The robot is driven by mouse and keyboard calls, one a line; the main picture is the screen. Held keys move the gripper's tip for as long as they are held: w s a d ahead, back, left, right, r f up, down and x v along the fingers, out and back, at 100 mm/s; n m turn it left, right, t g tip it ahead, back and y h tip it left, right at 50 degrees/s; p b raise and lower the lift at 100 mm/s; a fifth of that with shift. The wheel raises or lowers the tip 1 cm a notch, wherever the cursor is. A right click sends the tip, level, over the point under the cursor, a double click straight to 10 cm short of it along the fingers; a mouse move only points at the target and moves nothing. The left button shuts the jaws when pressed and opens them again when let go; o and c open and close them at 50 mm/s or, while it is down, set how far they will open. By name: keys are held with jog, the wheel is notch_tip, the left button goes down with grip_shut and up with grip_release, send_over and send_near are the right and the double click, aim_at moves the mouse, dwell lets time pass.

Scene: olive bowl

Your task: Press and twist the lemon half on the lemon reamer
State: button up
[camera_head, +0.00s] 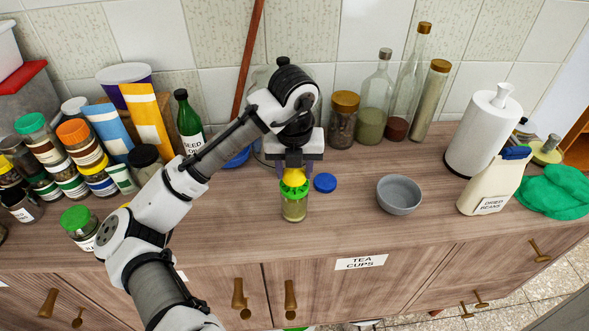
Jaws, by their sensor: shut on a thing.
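My gripper (294,168) points down at the middle of the counter, shut on the yellow lemon half (294,175). The lemon half is directly over the green lemon reamer (294,189) and appears to touch it; the exact contact is hidden. The reamer sits on top of a small upright glass jar (293,209) with yellowish-green contents. My fingers cover the sides of the lemon half.
A blue lid (325,183) lies just right of the jar, and a grey bowl (399,195) stands farther right. Glass bottles (375,105) and a brown-lidded jar (342,122) stand behind. Stacked jars (75,150) crowd the left. The counter's front strip is clear.

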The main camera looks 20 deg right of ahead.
jog(key=shift+r, duration=0.1)
jog(key=shift+n+p, duration=0.45)
jog(key=shift+n, duration=0.05)
jog(key=shift+n+p, duration=0.4)
jog(key=shift+n, duration=0.3)
jog(key=shift+f+n, duration=0.2)
jog(key=shift+n, duration=0.4)
jog(key=shift+n+y, duration=0.4)
jog(key=shift+n, duration=1.3)
jog(key=shift+m+b, duration=0.45)
jog(key=shift+m, duration=1.35)
